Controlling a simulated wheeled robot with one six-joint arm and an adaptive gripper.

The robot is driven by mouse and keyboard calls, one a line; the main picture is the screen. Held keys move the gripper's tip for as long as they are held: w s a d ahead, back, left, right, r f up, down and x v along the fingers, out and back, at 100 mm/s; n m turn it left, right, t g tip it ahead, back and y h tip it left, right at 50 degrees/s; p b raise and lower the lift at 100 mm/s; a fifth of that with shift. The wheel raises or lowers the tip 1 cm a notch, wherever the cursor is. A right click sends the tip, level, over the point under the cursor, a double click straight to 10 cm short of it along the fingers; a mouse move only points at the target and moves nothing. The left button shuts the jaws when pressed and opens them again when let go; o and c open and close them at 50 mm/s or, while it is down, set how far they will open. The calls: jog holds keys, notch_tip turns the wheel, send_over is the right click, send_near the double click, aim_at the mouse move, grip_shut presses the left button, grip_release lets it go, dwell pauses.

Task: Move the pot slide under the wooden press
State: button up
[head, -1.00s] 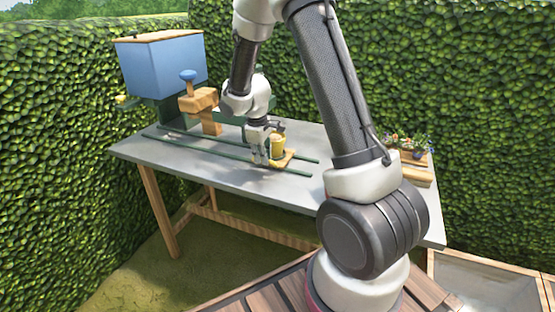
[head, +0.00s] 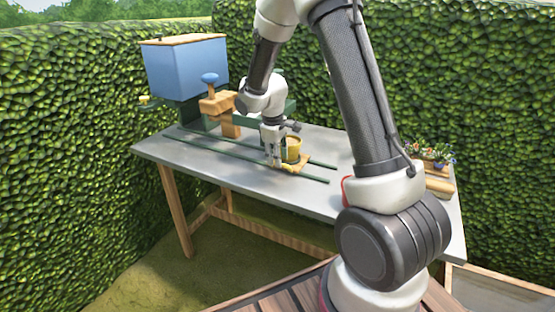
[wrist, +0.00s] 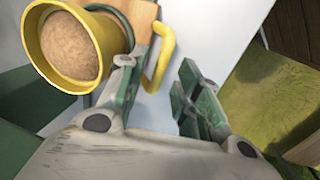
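The pot slide is a small wooden board (head: 315,163) between two green rails on the grey table. A yellow pot (head: 294,148) stands on it, and in the wrist view the pot (wrist: 40,50) holds brown soil. The slide's yellow handle (wrist: 160,55) sticks out beside the pot. My gripper (head: 273,162) is down at the handle, left of the pot. In the wrist view its fingers (wrist: 162,78) are apart, with the handle between them, closer to the left finger. The wooden press (head: 224,105) with a blue knob (head: 209,78) stands farther left along the rails.
Green rails (head: 235,152) run along the table (head: 185,160) from the press past the slide. A blue bin (head: 188,68) stands behind the press. Potted flowers (head: 438,153) sit at the right end. The rails between gripper and press look clear.

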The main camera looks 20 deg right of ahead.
notch_tip(320, 180, up, 10)
jog(key=s+a, duration=0.1)
jog(key=shift+a+r, duration=0.15)
jog(key=shift+a, duration=0.1)
jog(key=shift+s, duration=0.1)
jog(key=s+d+f+m+y, duration=0.1)
jog(key=s+d+f+m, duration=0.15)
jog(key=d, duration=0.25)
jog(key=w+f+n+t, duration=0.1)
jog(key=f, duration=0.2)
jog(key=w+a+f+n+t+y, duration=0.1)
jog(key=f, duration=0.2)
jog(key=a+f+n+t+y, duration=0.1)
jog(key=f, duration=0.2)
jog(key=shift+w+a+f, duration=0.2)
jog(key=shift+w, duration=0.2)
jog(key=shift+c, duration=0.4)
